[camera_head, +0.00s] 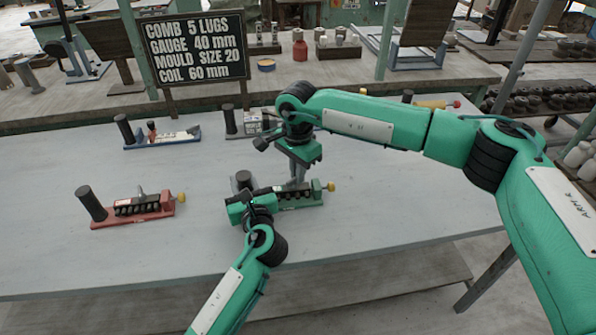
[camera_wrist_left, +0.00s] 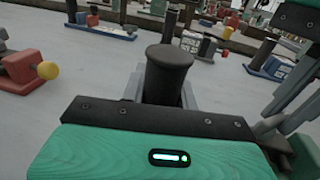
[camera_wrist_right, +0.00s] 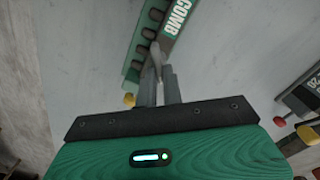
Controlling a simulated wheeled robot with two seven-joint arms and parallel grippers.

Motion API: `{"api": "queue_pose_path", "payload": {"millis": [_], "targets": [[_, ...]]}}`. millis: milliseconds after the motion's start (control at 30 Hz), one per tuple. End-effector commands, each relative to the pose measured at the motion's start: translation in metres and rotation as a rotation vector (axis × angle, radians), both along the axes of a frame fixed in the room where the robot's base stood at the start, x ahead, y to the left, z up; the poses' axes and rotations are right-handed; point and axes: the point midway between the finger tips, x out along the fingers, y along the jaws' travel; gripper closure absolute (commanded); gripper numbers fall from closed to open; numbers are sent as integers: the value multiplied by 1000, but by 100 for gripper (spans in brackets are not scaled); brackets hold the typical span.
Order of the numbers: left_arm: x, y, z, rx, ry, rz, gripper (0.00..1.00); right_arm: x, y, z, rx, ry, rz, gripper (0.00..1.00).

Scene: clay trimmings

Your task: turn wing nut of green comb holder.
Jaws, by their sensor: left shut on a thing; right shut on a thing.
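The green comb holder (camera_head: 313,198) lies on the table in the middle of the head view, with a row of dark lugs and a yellow knob at its right end. My left gripper (camera_wrist_left: 163,88) is shut on the holder's dark upright post (camera_wrist_left: 169,65); the post's top also shows in the head view (camera_head: 242,177). My right gripper (camera_wrist_right: 159,88) reaches down from above and is shut on the grey wing nut (camera_wrist_right: 155,58), beside the lugs. In the head view its fingers (camera_head: 297,176) hide most of the nut. The nut's exact angle is hard to tell.
A red holder (camera_head: 158,211) stands to the left on the table, a blue one (camera_head: 170,139) behind it. Another holder (camera_head: 238,130) stands behind my right gripper. A black sign (camera_head: 196,50) reads "COMB 5 LUGS". The table's front is clear.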

Motion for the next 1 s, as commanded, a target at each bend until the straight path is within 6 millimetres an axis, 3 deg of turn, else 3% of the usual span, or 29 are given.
{"api": "queue_pose_path", "payload": {"millis": [467, 500, 600, 867, 1000], "targets": [[0, 0, -1, 1, 1, 1, 100, 1, -1, 1, -1, -3, 11, 100], [0, 1, -1, 1, 1, 1, 100, 1, -1, 1, -1, -3, 11, 84], [0, 0, -1, 1, 1, 1, 100, 1, -1, 1, -1, -2, 11, 70], [0, 0, -1, 1, 1, 1, 100, 1, 0, 1, 0, -1, 12, 70], [0, 0, -1, 1, 1, 1, 100, 1, 0, 13, 1, -3, 12, 70]]}}
